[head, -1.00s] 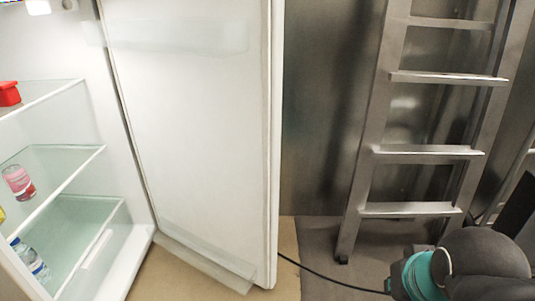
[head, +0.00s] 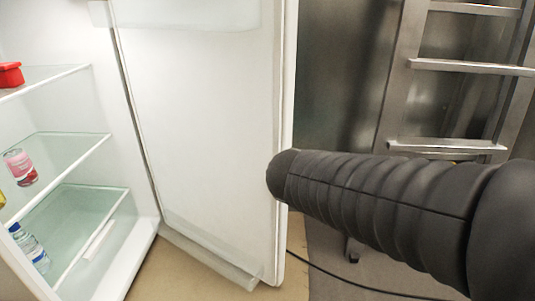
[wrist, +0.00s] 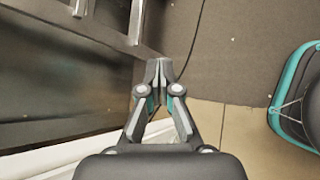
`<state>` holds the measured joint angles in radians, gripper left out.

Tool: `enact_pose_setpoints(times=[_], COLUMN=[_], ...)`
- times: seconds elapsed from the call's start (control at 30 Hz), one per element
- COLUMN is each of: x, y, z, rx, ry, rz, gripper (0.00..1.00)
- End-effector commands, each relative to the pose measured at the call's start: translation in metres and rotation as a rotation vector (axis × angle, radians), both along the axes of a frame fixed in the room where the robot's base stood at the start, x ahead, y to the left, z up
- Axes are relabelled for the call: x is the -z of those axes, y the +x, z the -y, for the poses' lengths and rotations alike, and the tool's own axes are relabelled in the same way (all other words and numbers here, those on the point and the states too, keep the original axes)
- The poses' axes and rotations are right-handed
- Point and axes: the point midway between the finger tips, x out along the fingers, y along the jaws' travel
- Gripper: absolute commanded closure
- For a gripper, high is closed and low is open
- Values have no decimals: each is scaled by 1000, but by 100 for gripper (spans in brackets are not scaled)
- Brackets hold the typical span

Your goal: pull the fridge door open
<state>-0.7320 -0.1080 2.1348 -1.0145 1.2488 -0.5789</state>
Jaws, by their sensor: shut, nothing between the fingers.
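The white fridge door (head: 205,130) stands wide open in the head view, its inner face showing. The fridge interior (head: 75,155) is exposed at the left, with glass shelves. My gripper is hidden in the head view. In the wrist view my gripper (wrist: 159,70) is shut and empty, its fingertips together above the floor. A white edge, likely the door's (wrist: 40,160), runs along the lower left of the wrist view. I cannot tell whether my arm touches the door.
A red item (head: 10,75), a pink-labelled jar (head: 20,167) and a bottle (head: 30,248) stand on the shelves. A metal ladder (head: 455,65) leans behind at the right. A black cable (head: 345,280) crosses the floor. A teal-framed object (wrist: 290,95) is at the wrist view's right.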

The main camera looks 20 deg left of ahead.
Motion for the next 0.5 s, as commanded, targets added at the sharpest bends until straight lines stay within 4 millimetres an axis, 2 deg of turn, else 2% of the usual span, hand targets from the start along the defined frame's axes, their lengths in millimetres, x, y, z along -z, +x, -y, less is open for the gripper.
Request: enact_pose_setpoints(times=[0.03,0.13,0.3,0.4,0.5], x=[5,1,-4,-6,-7], y=[11,26,25,16,8], z=[-33,-95,-200,-244,-271], rx=[-104,-290,-528,-612,-658], ry=[-109,-329,-637,-758,-829], rz=[1,31,121,173,209], gripper=[100,100,100,100,100])
